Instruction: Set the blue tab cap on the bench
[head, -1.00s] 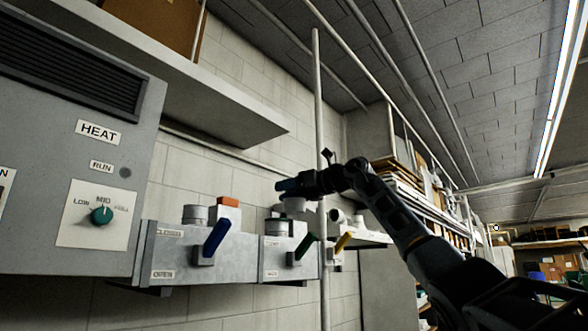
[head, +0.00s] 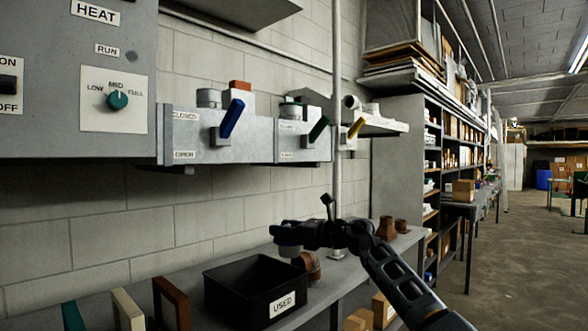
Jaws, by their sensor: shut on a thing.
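My gripper (head: 288,236) is above the bench (head: 335,274), shut on a small grey-blue cap (head: 289,252) that hangs under its fingers. The cap is small and partly hidden by the fingers, and its tab is not clear from here. It is over the back right of the black bin marked USED (head: 248,296), apart from the bench top. My arm reaches in from the lower right.
A brown pipe elbow (head: 309,265) lies beside the bin, near my gripper. More brown fittings (head: 386,228) stand farther right. Upright coloured panels (head: 170,300) are at the left.

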